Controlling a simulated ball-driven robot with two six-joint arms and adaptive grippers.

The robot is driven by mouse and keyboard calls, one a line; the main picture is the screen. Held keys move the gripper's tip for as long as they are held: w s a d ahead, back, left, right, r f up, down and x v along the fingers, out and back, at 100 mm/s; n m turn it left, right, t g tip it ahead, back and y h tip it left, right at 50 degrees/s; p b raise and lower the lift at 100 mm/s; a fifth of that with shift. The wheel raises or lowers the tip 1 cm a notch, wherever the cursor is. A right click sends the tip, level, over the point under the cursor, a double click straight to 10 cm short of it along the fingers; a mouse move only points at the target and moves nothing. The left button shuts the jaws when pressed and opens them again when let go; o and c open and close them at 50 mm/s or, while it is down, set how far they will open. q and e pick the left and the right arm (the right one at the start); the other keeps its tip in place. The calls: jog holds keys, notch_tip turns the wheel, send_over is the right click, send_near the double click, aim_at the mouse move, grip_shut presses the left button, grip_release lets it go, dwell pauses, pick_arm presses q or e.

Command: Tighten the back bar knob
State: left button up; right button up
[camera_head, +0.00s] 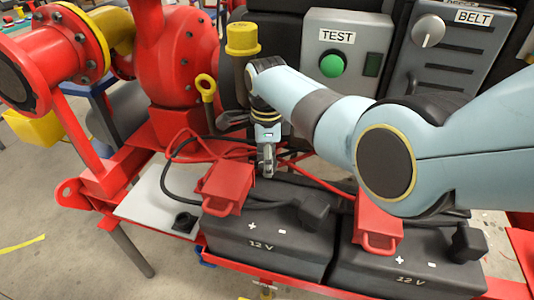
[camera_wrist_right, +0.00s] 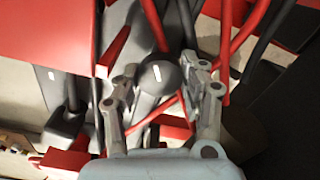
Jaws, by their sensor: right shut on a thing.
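A dark round knob with a white mark (camera_wrist_right: 158,75), which I take as the back bar knob, sits between the fingers of my right gripper (camera_wrist_right: 160,88) in the right wrist view. The gripper is shut on it, one finger on each side. In the head view my right gripper (camera_head: 267,165) points down behind the left battery (camera_head: 265,240), near the red terminal cover (camera_head: 227,188). The knob is not clearly seen there, and the bar under it cannot be made out. My left gripper is not in view.
A second battery (camera_head: 405,265) with its own red cover (camera_head: 378,222) stands to the right. Red and black cables (camera_head: 190,150) run close around my gripper. A red pump (camera_head: 178,65), a yellow-capped post (camera_head: 242,40) and the TEST box (camera_head: 345,50) stand behind.

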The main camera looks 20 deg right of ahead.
jog(key=n+p, duration=0.2)
jog(key=n, duration=0.3)
jog(key=shift+r+n, duration=0.1)
jog(key=shift+n, duration=0.2)
jog(key=n+p, duration=0.1)
jog(key=n, duration=0.4)
dwell(0.4)
jog(key=o, duration=0.9)
notch_tip(320, 180, up, 12)
jog(key=shift+f, duration=0.1)
jog(key=shift+s, duration=0.15)
